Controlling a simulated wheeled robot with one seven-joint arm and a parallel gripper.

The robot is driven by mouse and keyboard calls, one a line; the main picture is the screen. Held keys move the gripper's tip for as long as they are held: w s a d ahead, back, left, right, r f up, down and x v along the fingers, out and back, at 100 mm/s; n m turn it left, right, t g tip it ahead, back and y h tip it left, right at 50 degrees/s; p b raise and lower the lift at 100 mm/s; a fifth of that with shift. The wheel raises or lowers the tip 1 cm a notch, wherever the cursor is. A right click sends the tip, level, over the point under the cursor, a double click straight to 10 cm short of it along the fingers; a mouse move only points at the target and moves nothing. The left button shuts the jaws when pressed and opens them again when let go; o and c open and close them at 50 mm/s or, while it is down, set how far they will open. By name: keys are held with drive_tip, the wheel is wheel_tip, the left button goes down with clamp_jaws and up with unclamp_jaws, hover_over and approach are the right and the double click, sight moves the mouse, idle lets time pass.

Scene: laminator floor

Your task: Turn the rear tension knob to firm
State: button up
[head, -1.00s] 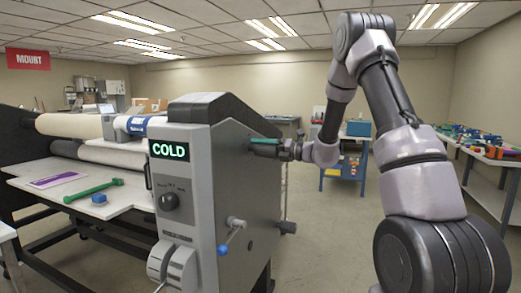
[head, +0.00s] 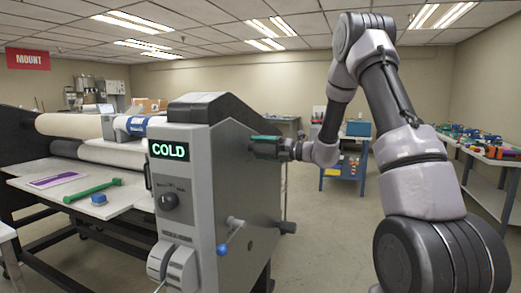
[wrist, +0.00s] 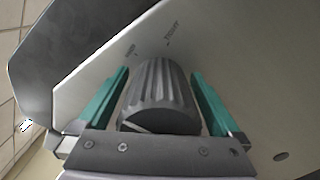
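The rear tension knob (wrist: 158,95) is a dark grey ribbed knob on the machine's light side panel, seen in the wrist view. A short white line shows at its near lower edge. Small printed labels (wrist: 172,32) stand on the panel beyond it, too small to read surely. My gripper (wrist: 160,90) has its two green fingers on either side of the knob, with narrow gaps showing, so it looks open around it. In the head view my gripper (head: 264,146) is at the upper side panel of the laminator (head: 240,190) and hides the knob.
A blue cart (head: 343,170) stands behind. Floor to the right is open.

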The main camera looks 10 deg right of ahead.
sight(278, 150)
drive_tip(key=v, duration=1)
drive_tip(key=shift+s+d, duration=0.2)
drive_tip(key=shift+d, duration=0.15)
drive_tip(key=shift+d, duration=0.1)
